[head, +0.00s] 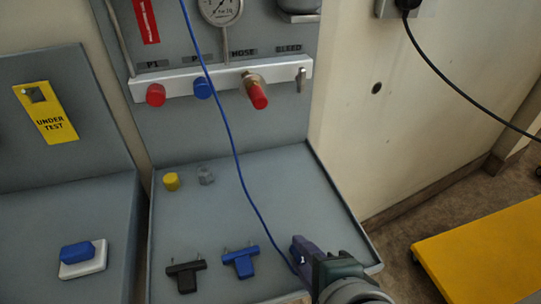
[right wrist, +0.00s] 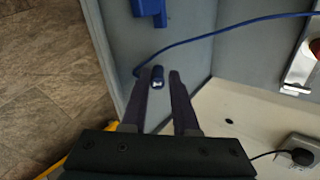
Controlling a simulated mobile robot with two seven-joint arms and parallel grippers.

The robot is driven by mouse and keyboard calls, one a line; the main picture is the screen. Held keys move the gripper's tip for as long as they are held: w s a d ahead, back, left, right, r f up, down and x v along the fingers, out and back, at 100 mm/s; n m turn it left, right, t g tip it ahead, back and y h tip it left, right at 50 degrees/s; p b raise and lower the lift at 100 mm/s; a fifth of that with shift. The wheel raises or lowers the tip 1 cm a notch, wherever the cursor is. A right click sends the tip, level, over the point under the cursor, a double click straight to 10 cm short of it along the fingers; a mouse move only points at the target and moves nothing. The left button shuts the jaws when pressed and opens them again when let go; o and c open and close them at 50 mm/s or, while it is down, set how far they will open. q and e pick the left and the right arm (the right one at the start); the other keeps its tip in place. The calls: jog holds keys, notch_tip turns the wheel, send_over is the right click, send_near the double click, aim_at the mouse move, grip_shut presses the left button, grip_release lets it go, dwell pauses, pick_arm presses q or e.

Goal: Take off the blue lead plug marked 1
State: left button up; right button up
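A thin blue lead (head: 236,155) hangs from the top of the panel to the tray's front right. In the right wrist view, the lead (right wrist: 215,33) curves to a small dark blue plug (right wrist: 158,77) low by the tray edge. No number is readable on it. My right gripper (head: 300,252) is over the tray's front right corner. In its wrist view the fingers (right wrist: 163,76) are apart, with the plug showing between their tips and a gap at the right finger. The head view does not show the plug; the gripper covers that spot. My left gripper is not in view.
The grey tray (head: 270,180) holds a blue T-shaped piece (head: 240,262), a black one (head: 186,275), a yellow cap (head: 171,181) and a grey cap (head: 205,175). Red and blue knobs line the white rail (head: 225,80) behind. A yellow platform (head: 485,255) stands at right.

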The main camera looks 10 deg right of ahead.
jog(key=shift+o, duration=1.3)
jog(key=shift+s+f, duration=0.1)
jog(key=shift+d, duration=0.1)
jog(key=shift+s+f, duration=0.1)
jog(key=shift+f, duration=0.05)
pick_arm(q)
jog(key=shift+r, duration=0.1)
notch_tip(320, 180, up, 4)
jog(key=p, duration=0.3)
jog(key=shift+p, duration=0.4)
pick_arm(e)
jog(key=v, duration=1)
jog(key=shift+w+r, duration=0.25)
jog(key=shift+r, duration=0.05)
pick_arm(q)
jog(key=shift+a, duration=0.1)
pick_arm(e)
jog(key=shift+w+r, duration=0.1)
